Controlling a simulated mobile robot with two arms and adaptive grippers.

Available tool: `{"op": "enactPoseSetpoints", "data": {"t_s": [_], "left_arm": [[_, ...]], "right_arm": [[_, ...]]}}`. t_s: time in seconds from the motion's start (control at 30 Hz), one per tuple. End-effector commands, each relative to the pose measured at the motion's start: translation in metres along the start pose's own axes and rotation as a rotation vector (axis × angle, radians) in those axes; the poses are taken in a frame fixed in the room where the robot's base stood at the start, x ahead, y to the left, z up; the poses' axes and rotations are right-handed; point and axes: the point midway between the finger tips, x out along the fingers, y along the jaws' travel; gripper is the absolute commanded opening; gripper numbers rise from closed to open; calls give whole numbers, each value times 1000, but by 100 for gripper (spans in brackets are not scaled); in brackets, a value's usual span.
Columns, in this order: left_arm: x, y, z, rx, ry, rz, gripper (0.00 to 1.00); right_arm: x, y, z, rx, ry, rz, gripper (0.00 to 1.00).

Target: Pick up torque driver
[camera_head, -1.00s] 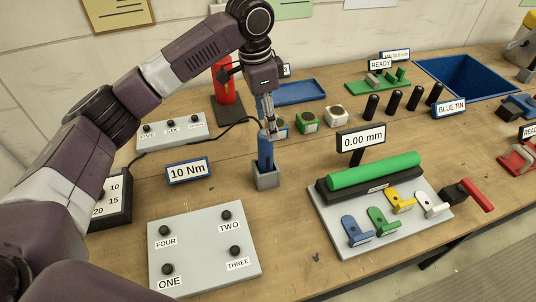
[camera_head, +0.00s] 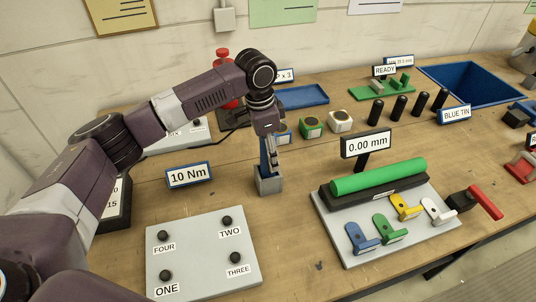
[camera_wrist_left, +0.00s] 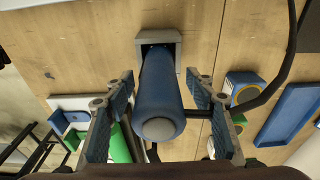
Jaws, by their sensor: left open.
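The torque driver (camera_head: 264,160) has a blue cylindrical handle and stands upright in a small grey holder (camera_head: 268,184) on the bench. In the left wrist view the driver (camera_wrist_left: 160,95) lies between the two fingers, its end toward the camera, with the holder (camera_wrist_left: 166,38) beyond it. My left gripper (camera_head: 270,155) is at the driver from above, its fingers on either side of the handle. It also shows in the left wrist view (camera_wrist_left: 158,105), open, with gaps between both pads and the handle. My right gripper is not in any view.
A "10 Nm" sign (camera_head: 188,175) stands left of the holder. A grey plate with labelled knobs (camera_head: 204,252) lies in front. A green cylinder (camera_head: 378,176) and coloured clips sit on a fixture at right. A black cable (camera_wrist_left: 274,85) runs near the holder.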

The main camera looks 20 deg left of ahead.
Motion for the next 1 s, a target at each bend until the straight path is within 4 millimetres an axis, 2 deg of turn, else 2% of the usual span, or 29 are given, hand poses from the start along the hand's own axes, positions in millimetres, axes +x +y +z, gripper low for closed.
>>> {"op": "enactPoseSetpoints", "data": {"t_s": [0.13, 0.37, 0.8, 1.0], "left_arm": [[13, 0, -1, 1, 1, -1, 51], [16, 0, -1, 2, 1, -1, 51], [15, 0, -1, 2, 2, -1, 3], [13, 0, -2, 2, 5, -2, 1]], "right_arm": [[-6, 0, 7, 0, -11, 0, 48], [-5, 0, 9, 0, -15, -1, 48], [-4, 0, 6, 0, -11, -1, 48], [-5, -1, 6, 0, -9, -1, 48]]}}
